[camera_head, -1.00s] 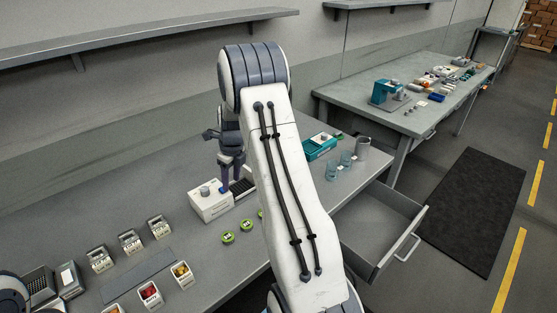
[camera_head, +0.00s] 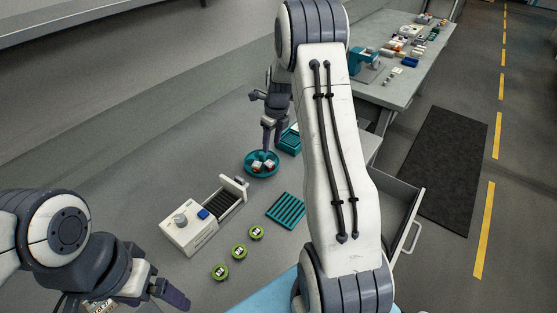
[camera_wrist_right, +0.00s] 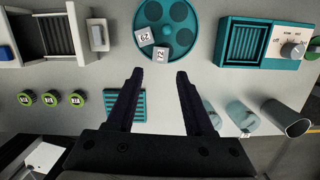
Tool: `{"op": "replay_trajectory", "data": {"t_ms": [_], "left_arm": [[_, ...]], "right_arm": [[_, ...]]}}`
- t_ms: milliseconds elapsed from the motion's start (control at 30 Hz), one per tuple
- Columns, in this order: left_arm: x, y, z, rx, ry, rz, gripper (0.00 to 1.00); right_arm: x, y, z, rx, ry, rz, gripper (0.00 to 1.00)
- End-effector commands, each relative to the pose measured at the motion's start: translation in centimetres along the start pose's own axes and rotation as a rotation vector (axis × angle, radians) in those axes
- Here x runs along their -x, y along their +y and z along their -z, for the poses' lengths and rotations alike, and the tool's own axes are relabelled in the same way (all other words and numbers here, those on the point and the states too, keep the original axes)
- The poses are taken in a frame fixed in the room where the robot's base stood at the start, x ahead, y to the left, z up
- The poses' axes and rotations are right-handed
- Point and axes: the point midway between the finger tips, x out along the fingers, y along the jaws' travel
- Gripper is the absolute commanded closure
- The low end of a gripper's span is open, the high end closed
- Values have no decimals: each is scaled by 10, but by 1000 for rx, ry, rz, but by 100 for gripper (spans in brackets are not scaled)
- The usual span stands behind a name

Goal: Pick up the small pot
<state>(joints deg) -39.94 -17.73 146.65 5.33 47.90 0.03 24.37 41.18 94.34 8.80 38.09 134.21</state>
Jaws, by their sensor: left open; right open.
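Several small round pots with green lids stand in a row; one shows in the head view (camera_head: 239,251) and in the right wrist view (camera_wrist_right: 51,98). A grey metal cup (camera_wrist_right: 287,116) lies at the right of the wrist view, hidden in the head view. I cannot tell which is the small pot. My right gripper (camera_wrist_right: 158,72) is open and empty, pointing at a teal round tray (camera_wrist_right: 148,12) with two white numbered cubes; it also shows in the head view (camera_head: 268,143). My left gripper (camera_head: 172,292) is open at the lower left, apart from the green-lidded pots.
A white box with a slotted rack (camera_head: 190,228) stands left of a teal ribbed rack (camera_head: 287,211). A teal box with a dial (camera_wrist_right: 262,42) and two bluish glasses (camera_wrist_right: 242,116) are right of the round tray. An open drawer (camera_head: 402,215) juts out at right.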

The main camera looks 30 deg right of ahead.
Motion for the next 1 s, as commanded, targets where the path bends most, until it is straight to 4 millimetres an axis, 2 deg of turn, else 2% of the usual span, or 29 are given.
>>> {"op": "replay_trajectory", "data": {"t_ms": [200, 467, 700, 833, 1000], "left_arm": [[9, 1, 0, 1, 0, 0, 9], [18, 1, 1, 1, 0, 0, 9], [31, 2, 2, 2, 0, 0, 9], [33, 2, 2, 2, 0, 0, 9], [32, 2, 2, 2, 0, 0, 9]], "right_arm": [[-34, 4, -2, 4, 2, -3, 48], [-54, 6, -3, 8, 4, -4, 48], [-88, 4, -1, 5, 2, -3, 48], [-96, 3, 0, 5, 1, -2, 48], [-98, 2, 0, 4, 0, -1, 48]]}}
